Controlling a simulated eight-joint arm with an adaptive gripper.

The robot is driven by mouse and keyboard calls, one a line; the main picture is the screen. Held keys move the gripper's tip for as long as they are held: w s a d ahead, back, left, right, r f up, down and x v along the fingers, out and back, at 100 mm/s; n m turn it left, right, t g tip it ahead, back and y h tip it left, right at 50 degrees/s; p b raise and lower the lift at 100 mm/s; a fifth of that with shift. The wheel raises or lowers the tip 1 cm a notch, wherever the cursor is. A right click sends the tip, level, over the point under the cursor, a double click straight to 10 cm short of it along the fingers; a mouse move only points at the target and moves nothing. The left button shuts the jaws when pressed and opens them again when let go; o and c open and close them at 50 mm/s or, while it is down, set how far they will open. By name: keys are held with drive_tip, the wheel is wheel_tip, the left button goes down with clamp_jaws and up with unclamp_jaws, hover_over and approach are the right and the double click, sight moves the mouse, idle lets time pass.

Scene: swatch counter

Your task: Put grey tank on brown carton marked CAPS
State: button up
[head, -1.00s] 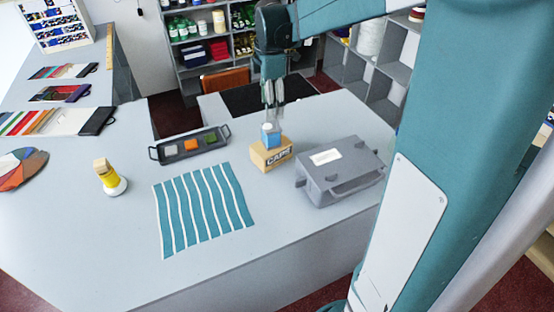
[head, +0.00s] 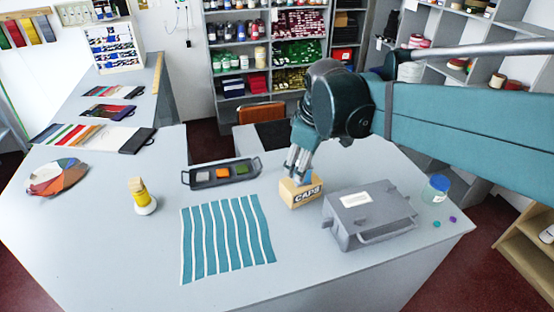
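The brown carton marked CAPS (head: 303,196) stands on the grey counter, right of the striped cloth. A small blue thing (head: 309,177) shows at the carton's top, partly hidden by my fingers. I cannot tell whether it is a tank. My gripper (head: 297,172) points down at the carton's top, close to or touching the blue thing. The fingers are too small to show whether they are shut on it. No thing here is clearly a grey tank. A large grey lidded case (head: 370,216) with a white label and a handle stands right of the carton.
A dark tray with coloured blocks (head: 222,173) lies left of the carton. A striped cloth (head: 226,240) lies in front. A blue-lidded jar (head: 436,189) stands right of the case. The front of the counter is clear.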

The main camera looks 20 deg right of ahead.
drive_tip(key=s+a+f+m+t, duration=0.1)
drive_tip(key=s+a+m, duration=0.1)
drive_tip(key=s+m, duration=0.2)
drive_tip(key=s+a+f+m+t, duration=0.2)
drive_tip(key=s+m, duration=0.2)
drive_tip(key=s, duration=0.5)
drive_tip(key=shift+s+f, duration=0.25)
drive_tip(key=shift+s, duration=0.1)
wheel_tip(320, 180, down, 10)
drive_tip(key=b, duration=1)
drive_tip(key=shift+f, duration=0.1)
idle(0.6)
